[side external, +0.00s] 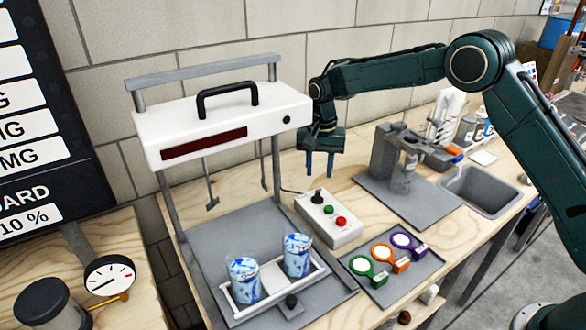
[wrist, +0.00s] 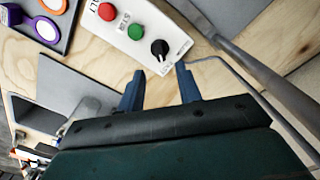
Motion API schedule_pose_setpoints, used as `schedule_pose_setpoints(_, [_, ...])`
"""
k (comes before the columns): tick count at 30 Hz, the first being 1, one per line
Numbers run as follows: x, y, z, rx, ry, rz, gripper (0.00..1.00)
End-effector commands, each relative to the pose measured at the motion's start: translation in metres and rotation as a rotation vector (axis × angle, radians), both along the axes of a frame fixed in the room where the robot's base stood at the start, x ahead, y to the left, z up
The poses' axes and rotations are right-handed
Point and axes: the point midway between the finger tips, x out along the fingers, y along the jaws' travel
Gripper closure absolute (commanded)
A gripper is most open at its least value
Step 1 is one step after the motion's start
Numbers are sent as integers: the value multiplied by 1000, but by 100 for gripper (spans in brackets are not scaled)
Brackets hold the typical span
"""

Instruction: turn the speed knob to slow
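The speed knob is a black knob on a white control box (side external: 330,222). The knob (side external: 318,196) sits at the box's far end, beside a green button (side external: 328,210) and a red button (side external: 341,221). In the wrist view the knob (wrist: 159,48) has a white pointer line, with small lettering beside it too blurred to read. My gripper (side external: 320,174) points down above and beyond the knob, not touching it. In the wrist view its two blue fingers (wrist: 159,74) are apart with nothing between them, and the knob lies just past the tips.
A white-topped machine (side external: 225,120) on grey posts stands left of the box, with two blue-patterned cups (side external: 298,256) in a tray. A grey tray (side external: 392,262) holds green, orange and purple round filters. A grey stand (side external: 400,160) and sink (side external: 484,190) lie right.

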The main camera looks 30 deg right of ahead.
Motion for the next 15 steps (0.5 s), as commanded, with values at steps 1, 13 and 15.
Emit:
schedule_pose_setpoints(1, [0, 0, -3, 0, 1, 0, 65])
schedule_pose_setpoints(13, [-1, 0, -42, 0, 4, 0, 65])
schedule_pose_setpoints(15, [-1, 0, -50, 0, 4, 0, 65])
